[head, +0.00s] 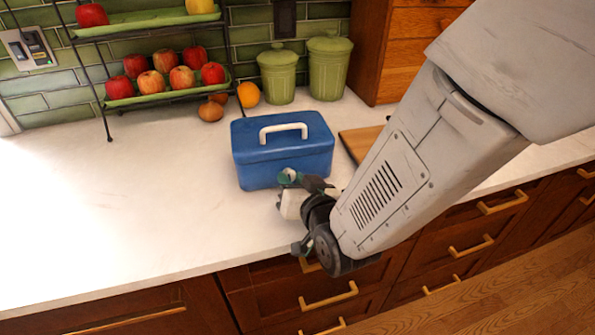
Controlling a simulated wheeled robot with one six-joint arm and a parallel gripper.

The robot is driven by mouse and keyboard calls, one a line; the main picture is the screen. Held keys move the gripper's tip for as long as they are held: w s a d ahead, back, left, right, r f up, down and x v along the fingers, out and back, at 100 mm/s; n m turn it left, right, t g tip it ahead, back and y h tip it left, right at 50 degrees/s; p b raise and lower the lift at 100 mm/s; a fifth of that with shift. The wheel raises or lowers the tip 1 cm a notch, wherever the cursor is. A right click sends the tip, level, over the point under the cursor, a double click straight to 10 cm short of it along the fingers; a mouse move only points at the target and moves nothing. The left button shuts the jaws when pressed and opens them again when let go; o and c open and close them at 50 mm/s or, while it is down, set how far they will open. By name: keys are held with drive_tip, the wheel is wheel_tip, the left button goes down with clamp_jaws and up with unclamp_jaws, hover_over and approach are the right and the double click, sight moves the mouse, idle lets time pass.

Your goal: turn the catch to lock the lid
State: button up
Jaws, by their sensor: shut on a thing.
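A blue box (255,168) with a closed blue lid (255,138) stands on the pale countertop. A white handle (284,129) arches over the lid. My gripper (288,176) is at the lower right of the box's front face, with its fingers against or very close to it. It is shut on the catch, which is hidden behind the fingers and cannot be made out. The catch's angle cannot be seen.
A wooden board (358,142) lies right of the box, partly behind my arm. Two green canisters (278,76) and a two-tier rack of fruit (150,98) stand behind. An orange (248,94) sits near the rack. The counter (130,200) is clear at left.

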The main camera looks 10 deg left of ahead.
drive_tip(key=shift+m+y, duration=0.4)
drive_tip(key=shift+m, duration=0.3)
drive_tip(key=o, duration=1)
